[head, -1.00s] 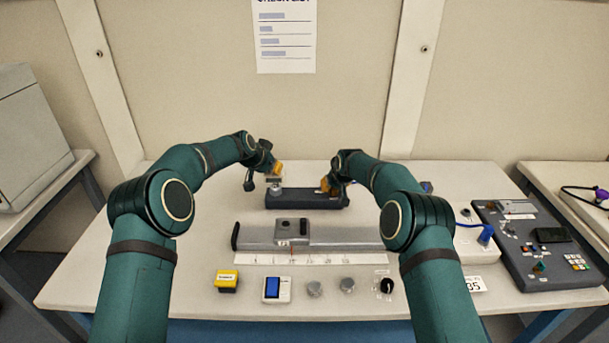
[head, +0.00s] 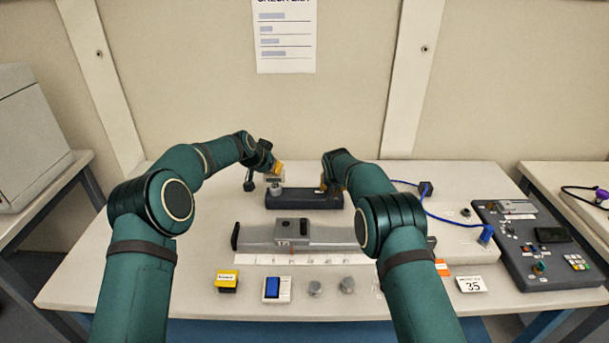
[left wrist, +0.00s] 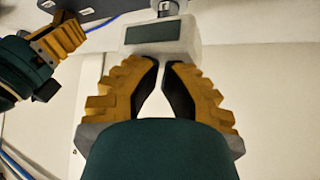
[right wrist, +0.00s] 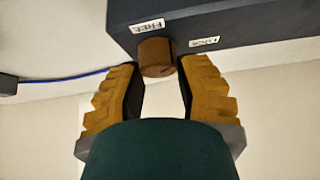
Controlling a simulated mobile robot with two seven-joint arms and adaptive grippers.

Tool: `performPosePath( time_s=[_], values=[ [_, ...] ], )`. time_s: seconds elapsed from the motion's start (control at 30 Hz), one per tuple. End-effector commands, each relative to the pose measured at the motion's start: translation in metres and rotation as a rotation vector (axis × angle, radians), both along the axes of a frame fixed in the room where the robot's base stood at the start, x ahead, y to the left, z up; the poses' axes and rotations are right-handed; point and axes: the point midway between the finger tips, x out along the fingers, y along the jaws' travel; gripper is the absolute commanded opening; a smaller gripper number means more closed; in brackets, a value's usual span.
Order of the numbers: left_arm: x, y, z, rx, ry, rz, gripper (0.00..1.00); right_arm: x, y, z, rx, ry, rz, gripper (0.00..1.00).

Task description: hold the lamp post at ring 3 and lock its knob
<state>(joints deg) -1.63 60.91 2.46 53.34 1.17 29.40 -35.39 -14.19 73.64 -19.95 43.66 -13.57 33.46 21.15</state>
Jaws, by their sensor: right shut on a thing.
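The lamp post (head: 276,189) stands at the left end of a dark base (head: 305,201) at the back of the table. A pale box with a dark window (left wrist: 160,36) is at its top, just beyond the fingertips of my left gripper (left wrist: 161,66). Those fingers lean close together with a narrow gap; whether they pinch anything is hidden. My right gripper (right wrist: 159,68) is shut on the brown knob (right wrist: 156,58) on the dark base's face, between the FREE label (right wrist: 147,26) and the LOCK label (right wrist: 204,42). No ring marking is legible.
A grey rail with a carriage (head: 292,231) and a number strip lie in front of the base. A yellow box (head: 227,281), a blue-screened device (head: 277,289) and metal knobs stand along the front. A control panel (head: 546,250) and blue cable (head: 440,215) are at the right.

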Motion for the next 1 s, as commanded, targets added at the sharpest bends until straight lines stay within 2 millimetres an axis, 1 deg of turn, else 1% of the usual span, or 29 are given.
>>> performPosePath(
  time_s=[0.03, 0.13, 0.3, 1.0],
  values=[
    [-0.0010, 0.0002, -0.0035, 0.002, 0.006, -0.001, 0.00, -0.0002, 0.0020, -0.0017, -0.006, -0.001, -0.038, 0.04],
    [-0.0011, 0.0003, -0.0036, 0.002, 0.006, -0.001, 0.00, 0.0000, 0.0012, -0.0019, -0.005, 0.000, -0.121, 0.04],
    [-0.0010, 0.0004, -0.0036, 0.002, 0.006, -0.001, 0.00, -0.0002, 0.0002, -0.0013, -0.001, 0.000, -0.188, 0.04],
    [-0.0009, 0.0006, -0.0054, 0.002, 0.006, -0.001, 0.00, -0.0003, -0.0009, -0.0015, -0.002, 0.001, -0.187, 0.04]
  ],
)
